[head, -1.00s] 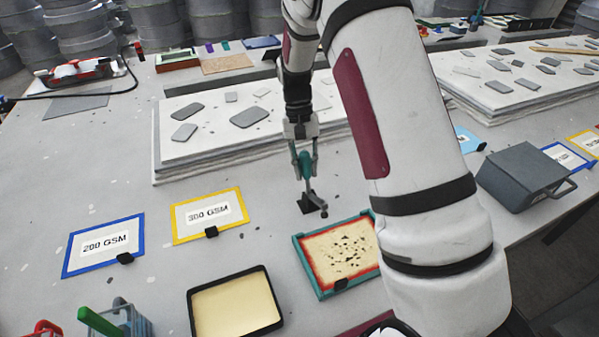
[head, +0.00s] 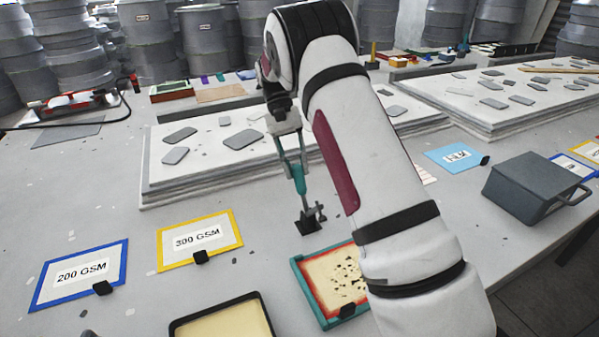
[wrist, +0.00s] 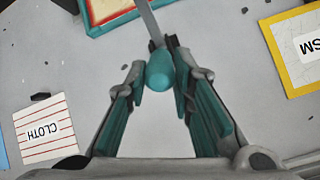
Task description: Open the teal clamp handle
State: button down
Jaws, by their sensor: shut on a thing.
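The teal clamp handle (head: 300,180) stands nearly upright above the clamp's dark base (head: 307,226) on the table. My gripper (head: 294,168) has come down over the handle from above, with its fingers on either side of it. In the wrist view, the rounded teal end of the handle (wrist: 160,70) lies between my fingertips (wrist: 158,78), and its grey metal bar (wrist: 150,22) runs up from it. My gripper is shut on the handle. The exact contact of the pads is hard to see.
A teal-framed mould (head: 325,318) lies just in front of the clamp. White stacked boards (head: 205,165) are behind it. Yellow-framed 300 GSM (head: 165,255) and blue-framed 200 GSM (head: 40,300) cards lie left, and a grey box (head: 520,185) stands right.

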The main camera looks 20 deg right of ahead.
jog(key=shift+g, duration=0.3)
jog(key=w+f, duration=0.2)
jog(key=f, duration=0.1)
jog(key=w+f, duration=0.1)
jog(key=shift+f, duration=0.4)
jog(key=shift+s+a+f, duration=0.1)
jog(key=shift+f, duration=0.3)
jog(key=c, duration=1.4)
grip_release()
jog(key=shift+r, duration=0.15)
jog(key=shift+p, duration=0.7)
